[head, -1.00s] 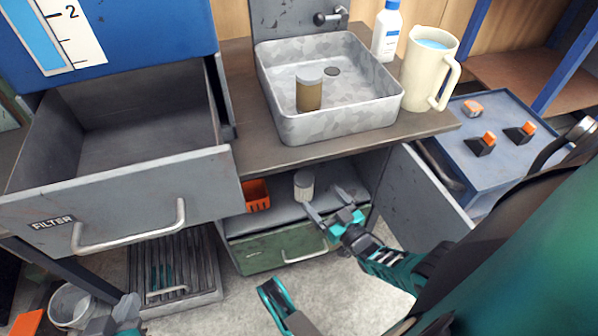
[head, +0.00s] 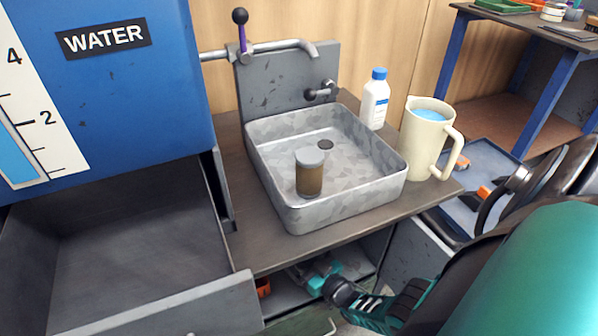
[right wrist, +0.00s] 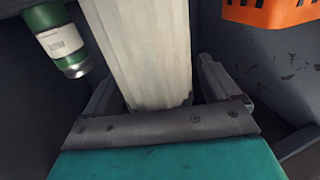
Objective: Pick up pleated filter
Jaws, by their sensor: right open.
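The pleated filter (right wrist: 145,50) is a white ribbed cylinder in the right wrist view. It stands between the two fingers of my right gripper (right wrist: 165,92), which is open around it; I cannot tell whether either finger touches it. In the head view my right gripper (head: 312,272) reaches into the cabinet under the sink counter, its fingertips and the filter hidden by the counter edge. My left gripper is in neither current view.
A green container with a white label (right wrist: 62,42) and an orange basket (right wrist: 270,10) flank the filter. Above are the counter (head: 265,255), the metal sink (head: 290,215) holding a brown jar (head: 310,178), a white bottle (head: 375,100) and a jug (head: 425,145). An open drawer (head: 170,310) is left.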

